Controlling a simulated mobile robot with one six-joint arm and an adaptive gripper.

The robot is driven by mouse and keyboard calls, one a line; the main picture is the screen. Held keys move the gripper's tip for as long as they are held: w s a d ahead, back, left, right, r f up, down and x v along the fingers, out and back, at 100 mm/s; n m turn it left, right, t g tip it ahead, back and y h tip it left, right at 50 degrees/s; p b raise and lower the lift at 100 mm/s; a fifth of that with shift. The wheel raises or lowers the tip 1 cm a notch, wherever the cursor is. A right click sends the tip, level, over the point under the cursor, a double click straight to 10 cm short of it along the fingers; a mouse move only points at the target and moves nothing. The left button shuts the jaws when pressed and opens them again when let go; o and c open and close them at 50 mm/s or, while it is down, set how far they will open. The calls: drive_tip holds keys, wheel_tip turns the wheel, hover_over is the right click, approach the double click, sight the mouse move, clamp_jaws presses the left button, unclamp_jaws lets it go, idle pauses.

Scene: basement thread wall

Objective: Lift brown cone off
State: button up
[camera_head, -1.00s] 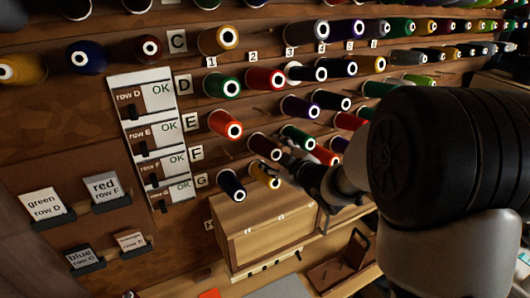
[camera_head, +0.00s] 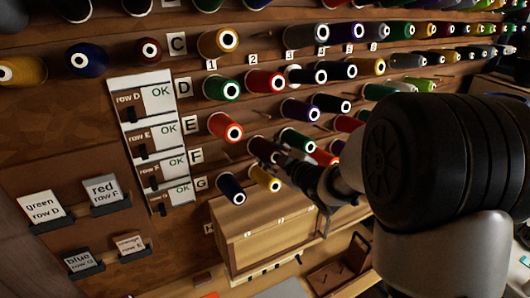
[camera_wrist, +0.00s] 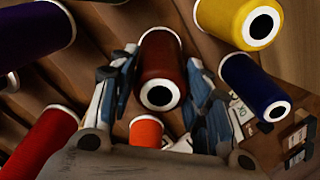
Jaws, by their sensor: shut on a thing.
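The brown cone (camera_wrist: 161,66) shows in the wrist view, dark red-brown with a white ring at its tip and a pale rim at its base. It sits between the two fingers of my gripper (camera_head: 264,151), which is shut on its sides. Its base is close to the wooden wall; I cannot tell whether it is clear of its peg. In the head view my fingers cover most of it, in row F.
A yellow cone (camera_head: 265,178) and a dark blue cone (camera_head: 231,188) sit close below. A green cone (camera_head: 296,139) and a red cone (camera_head: 322,157) are to the right. A wooden box (camera_head: 265,232) stands beneath. Row cards (camera_head: 160,145) are on the left.

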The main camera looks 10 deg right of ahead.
drive_tip(key=shift+p+v, duration=0.45)
drive_tip(key=shift+v, duration=5.15)
drive_tip(key=shift+c, duration=0.2)
drive_tip(key=shift+f, duration=0.2)
drive_tip(key=s+r+p, duration=0.1)
drive_tip(key=s, duration=0.1)
drive_tip(key=s+d+r+p, duration=0.1)
drive_tip(key=s, duration=0.1)
drive_tip(key=shift+d+r+p, duration=0.15)
drive_tip(key=shift+r+p, duration=0.15)
drive_tip(key=shift+r, duration=0.1)
drive_tip(key=shift+w, duration=0.1)
